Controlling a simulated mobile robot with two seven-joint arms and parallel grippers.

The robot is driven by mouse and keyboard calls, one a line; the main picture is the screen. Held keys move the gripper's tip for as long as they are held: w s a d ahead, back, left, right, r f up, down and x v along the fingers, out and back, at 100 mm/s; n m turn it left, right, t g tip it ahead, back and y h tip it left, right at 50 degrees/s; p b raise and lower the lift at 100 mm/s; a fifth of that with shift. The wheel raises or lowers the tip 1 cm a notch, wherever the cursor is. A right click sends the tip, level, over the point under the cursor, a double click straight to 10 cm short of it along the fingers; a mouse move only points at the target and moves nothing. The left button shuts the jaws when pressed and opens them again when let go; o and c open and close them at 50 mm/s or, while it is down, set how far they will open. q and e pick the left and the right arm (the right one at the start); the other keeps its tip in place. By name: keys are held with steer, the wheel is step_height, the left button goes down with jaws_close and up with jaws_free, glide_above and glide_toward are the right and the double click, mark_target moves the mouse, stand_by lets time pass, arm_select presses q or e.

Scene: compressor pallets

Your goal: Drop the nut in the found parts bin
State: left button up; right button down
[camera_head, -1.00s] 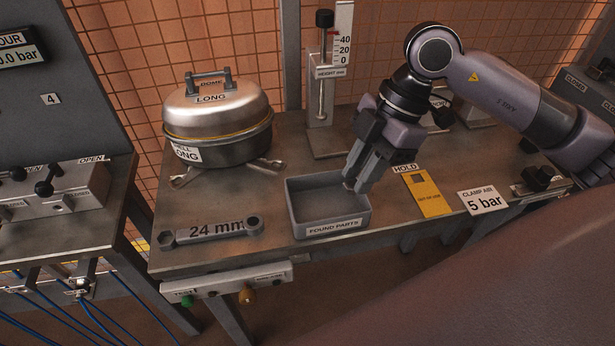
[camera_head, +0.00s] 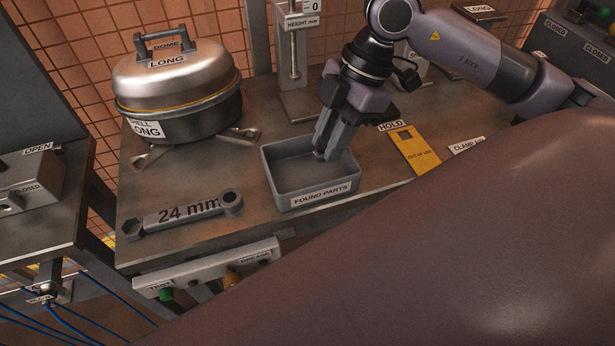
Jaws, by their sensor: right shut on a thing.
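The found parts bin (camera_head: 308,194) is a grey open box with a "FOUND PARTS" label, standing near the front edge of the workbench. Its visible floor looks empty. My right gripper (camera_head: 321,153) points down over the back right part of the bin, with its fingertips around rim height. It is shut on a small nut (camera_head: 319,155), which is mostly hidden between the fingertips. My left gripper is not in view.
A 24 mm wrench (camera_head: 185,213) lies left of the bin. A domed metal pot (camera_head: 175,90) stands behind it. A height gauge (camera_head: 294,60) is behind the bin, and a yellow hold tag (camera_head: 417,155) lies to its right.

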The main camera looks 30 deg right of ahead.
steer(key=shift+f, duration=0.3)
steer(key=c, duration=0.9)
jaws_free()
steer(key=shift+o, duration=0.2)
steer(key=shift+r, duration=0.15)
steer(key=v, duration=0.7)
steer(key=shift+d, duration=0.1)
